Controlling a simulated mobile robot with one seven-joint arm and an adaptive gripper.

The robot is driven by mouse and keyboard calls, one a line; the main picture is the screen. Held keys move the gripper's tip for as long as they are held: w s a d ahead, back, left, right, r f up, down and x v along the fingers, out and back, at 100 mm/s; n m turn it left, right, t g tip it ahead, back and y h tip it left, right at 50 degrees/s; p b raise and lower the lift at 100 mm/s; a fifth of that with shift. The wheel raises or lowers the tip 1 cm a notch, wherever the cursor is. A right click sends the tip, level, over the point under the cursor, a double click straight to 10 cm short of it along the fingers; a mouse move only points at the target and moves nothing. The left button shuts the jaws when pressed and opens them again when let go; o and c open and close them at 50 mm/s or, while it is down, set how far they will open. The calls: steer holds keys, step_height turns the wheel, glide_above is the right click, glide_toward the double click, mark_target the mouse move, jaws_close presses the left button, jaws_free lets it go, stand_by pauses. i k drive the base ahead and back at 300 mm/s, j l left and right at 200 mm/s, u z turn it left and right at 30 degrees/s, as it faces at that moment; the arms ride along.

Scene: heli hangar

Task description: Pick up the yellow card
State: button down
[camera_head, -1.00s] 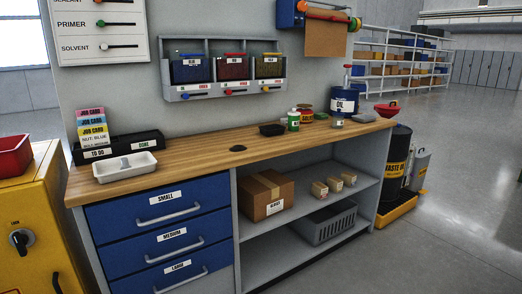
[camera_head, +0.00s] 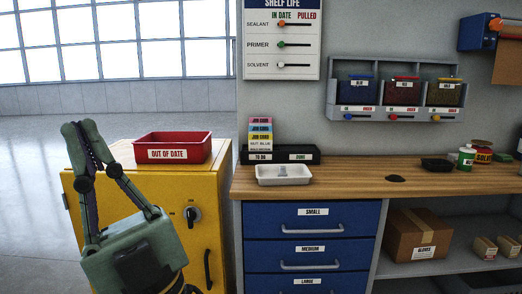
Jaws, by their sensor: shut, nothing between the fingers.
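The yellow card (camera_head: 260,135), marked as a job card, stands in the left, "TO DO" part of a black card holder (camera_head: 286,155) on the wooden bench. Pink and blue cards show above it, and a pale card reading "NUT BLUE" shows below it. My gripper (camera_head: 77,128) is raised at the left, in front of the yellow cabinet. Its fingers point up and are shut and empty. It is well to the left of the cards and apart from them.
A white tray (camera_head: 283,174) sits in front of the card holder. A red "OUT OF DATE" bin (camera_head: 173,147) stands on the yellow cabinet (camera_head: 212,225), between my gripper and the bench (camera_head: 350,182). Wall bins (camera_head: 397,112) hang above. The floor at far left is clear.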

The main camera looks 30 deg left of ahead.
mark_target(257, 142)
steer(key=i+j, duration=0.2)
steer(key=j, duration=0.2)
steer(key=i+j, duration=0.25)
steer(key=j, duration=0.2)
steer(key=i+j, duration=0.2)
steer(key=j, duration=0.2)
steer(key=i+j, duration=0.25)
steer(key=j, duration=0.2)
steer(key=i+j, duration=0.2)
steer(key=j, duration=0.2)
